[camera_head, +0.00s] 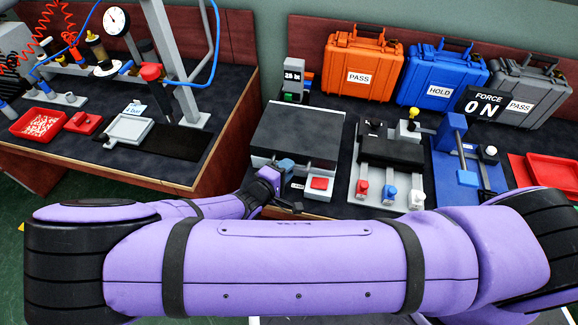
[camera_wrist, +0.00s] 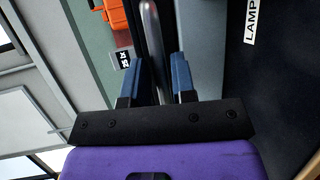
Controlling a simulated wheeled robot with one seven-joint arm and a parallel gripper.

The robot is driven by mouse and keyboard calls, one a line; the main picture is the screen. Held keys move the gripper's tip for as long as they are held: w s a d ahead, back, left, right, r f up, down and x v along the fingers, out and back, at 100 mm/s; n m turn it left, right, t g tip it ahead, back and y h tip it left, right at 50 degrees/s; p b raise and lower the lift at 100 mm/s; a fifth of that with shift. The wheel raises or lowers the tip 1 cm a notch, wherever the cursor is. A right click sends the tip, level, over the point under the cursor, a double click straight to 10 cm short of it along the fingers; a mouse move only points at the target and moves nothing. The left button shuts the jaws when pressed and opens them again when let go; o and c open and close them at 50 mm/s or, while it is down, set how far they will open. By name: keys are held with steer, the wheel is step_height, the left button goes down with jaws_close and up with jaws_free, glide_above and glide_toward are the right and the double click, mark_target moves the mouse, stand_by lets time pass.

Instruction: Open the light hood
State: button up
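The light hood (camera_head: 299,128) is a dark grey box-like cover on the dark worktop. Its lid looks closed in the head view. My gripper (camera_head: 286,172) is at the hood's front edge, low and left of the red button. In the wrist view, a silver rod-like handle (camera_wrist: 150,30) runs down between the two blue fingers of my gripper (camera_wrist: 156,62). The fingers are apart, one on each side of the rod, with visible gaps. Whether the rod reaches fully between the fingertips in depth is hard to tell. My arm hides part of the hood's front.
A red button (camera_head: 319,184) sits right of my gripper. A fixture with coloured knobs (camera_head: 389,190) and a blue press (camera_head: 468,150) stand farther right. Orange (camera_head: 362,66), blue (camera_head: 441,76) and grey (camera_head: 528,92) cases line the back. A label reading "LAMP" (camera_wrist: 250,22) shows in the wrist view.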

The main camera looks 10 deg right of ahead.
steer(key=shift+w+d+f, duration=0.15)
steer(key=shift+w+d, duration=0.3)
jaws_close()
